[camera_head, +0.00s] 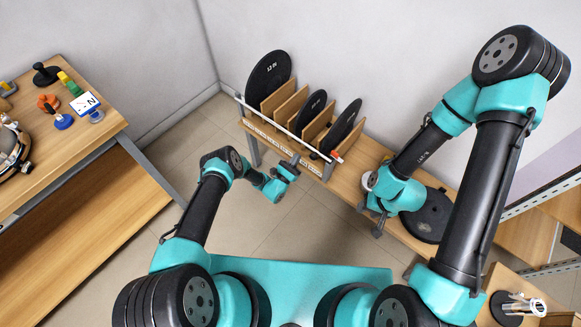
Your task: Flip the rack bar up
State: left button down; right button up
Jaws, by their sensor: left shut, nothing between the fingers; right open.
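A wooden rack (300,122) with upright slats stands on the narrow bench and holds three black discs, the largest (268,76) at the left. A thin pale rack bar (277,125) runs lengthwise along the rack's front side, with a red piece (337,157) near its right end. My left gripper (290,171) is shut and empty, low in front of the rack, below the bar. Whether it touches the rack edge I cannot tell. My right gripper (371,212) is open, over the bench to the right of the rack, near a small round white-rimmed item (369,180).
A black disc (428,216) lies flat on the bench right of my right gripper. A wooden table (95,145) with small coloured pieces stands at the left. Metal shelving (550,195) stands at the right. Open floor (255,230) lies in front of the rack.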

pick_arm(q)
jog(key=shift+w+d+r, duration=0.2)
jog(key=shift+w+r, duration=0.05)
jog(key=shift+r, duration=0.55)
jog(key=shift+w+d+r, duration=0.15)
jog(key=shift+w+r, duration=0.15)
jog(key=shift+r, duration=0.45)
jog(key=shift+w+d+r, duration=0.2)
jog(key=shift+w+r, duration=0.05)
jog(key=shift+r, duration=0.55)
jog(key=shift+r, duration=0.1)
